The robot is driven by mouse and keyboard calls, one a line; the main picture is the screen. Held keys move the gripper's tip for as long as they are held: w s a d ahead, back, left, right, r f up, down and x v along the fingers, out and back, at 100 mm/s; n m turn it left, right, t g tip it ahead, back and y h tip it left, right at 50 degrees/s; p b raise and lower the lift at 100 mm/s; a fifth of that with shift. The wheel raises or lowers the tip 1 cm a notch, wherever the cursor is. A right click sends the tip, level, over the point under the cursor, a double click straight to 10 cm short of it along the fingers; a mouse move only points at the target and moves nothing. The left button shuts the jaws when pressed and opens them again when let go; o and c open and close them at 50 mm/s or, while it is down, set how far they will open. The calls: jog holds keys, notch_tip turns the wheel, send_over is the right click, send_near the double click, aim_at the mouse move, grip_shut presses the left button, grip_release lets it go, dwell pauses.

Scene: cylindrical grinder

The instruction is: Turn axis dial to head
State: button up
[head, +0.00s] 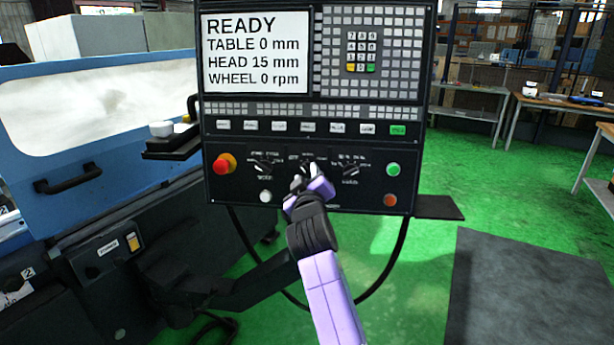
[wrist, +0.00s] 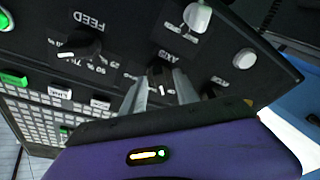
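The axis dial (wrist: 160,78) is a dark knob under the printed label AXIS in the wrist view. In the head view my gripper covers most of this middle dial. My gripper (head: 305,174) is at the panel, over the middle dial. In the wrist view its two grey fingers (wrist: 161,86) stand apart, one on each side of the axis dial. I cannot tell whether they touch it. The dial's pointer setting is not readable. The control panel (head: 380,128) has a screen (head: 257,50) reading READY, TABLE 0 mm, HEAD 15 mm, WHEEL 0 rpm.
The feed dial (wrist: 80,45) sits beside the axis dial; it is at right in the head view (head: 348,170). Another dial (head: 264,168), a red stop button (head: 222,165), a white button (head: 265,196), a green button (head: 393,169) and an orange button (head: 390,200) are close by.

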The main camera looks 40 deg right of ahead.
grip_shut()
jog(key=shift+f, duration=0.1)
